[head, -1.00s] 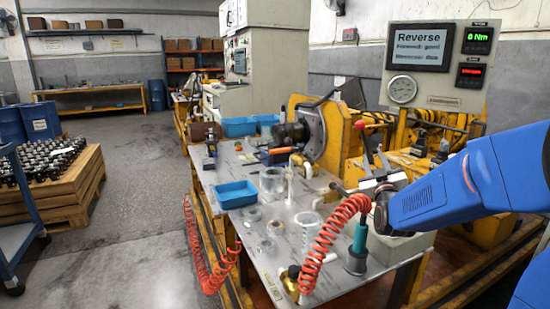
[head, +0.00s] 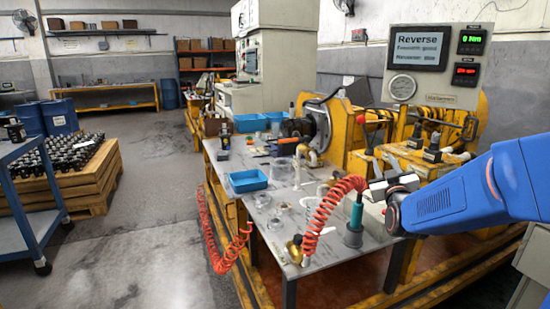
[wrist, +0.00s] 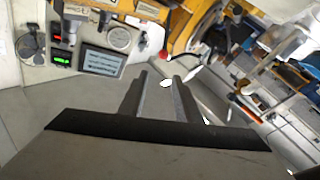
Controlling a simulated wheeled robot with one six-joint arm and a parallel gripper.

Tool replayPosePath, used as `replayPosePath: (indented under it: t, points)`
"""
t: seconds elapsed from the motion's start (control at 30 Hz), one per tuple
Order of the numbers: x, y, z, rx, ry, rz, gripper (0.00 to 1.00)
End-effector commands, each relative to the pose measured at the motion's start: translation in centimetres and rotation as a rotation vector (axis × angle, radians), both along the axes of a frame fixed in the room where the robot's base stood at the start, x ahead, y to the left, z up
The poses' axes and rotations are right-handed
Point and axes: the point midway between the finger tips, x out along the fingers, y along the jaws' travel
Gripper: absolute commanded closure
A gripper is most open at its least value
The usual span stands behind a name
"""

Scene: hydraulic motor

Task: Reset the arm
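My blue arm (head: 450,204) reaches in from the right of the head view, at the right side of the metal workbench (head: 322,262). In the wrist view, the two dark fingers of my gripper (wrist: 161,78) stand apart with a clear gap between them. Nothing is held between them. The wrist view is tilted and shows the control panel (wrist: 102,60) beyond the fingers at the upper left.
A red coiled hose (head: 322,212) and a teal-handled tool (head: 355,215) stand at the bench's near right. A blue bin (head: 248,180) and clear parts lie on the bench. A yellow test rig (head: 350,125) stands behind. A blue cart (head: 30,190) is left; floor between is clear.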

Motion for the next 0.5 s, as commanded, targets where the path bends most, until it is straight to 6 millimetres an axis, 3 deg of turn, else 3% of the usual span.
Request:
replayPosePath:
  t: [0.27, 0.5]
  points:
    - [-1.7, 0.9, -0.9, 0.046, 0.105, 0.026, 0.7]
    - [-4.9, 2.1, -2.7, 0.11, 0.266, 0.057, 0.7]
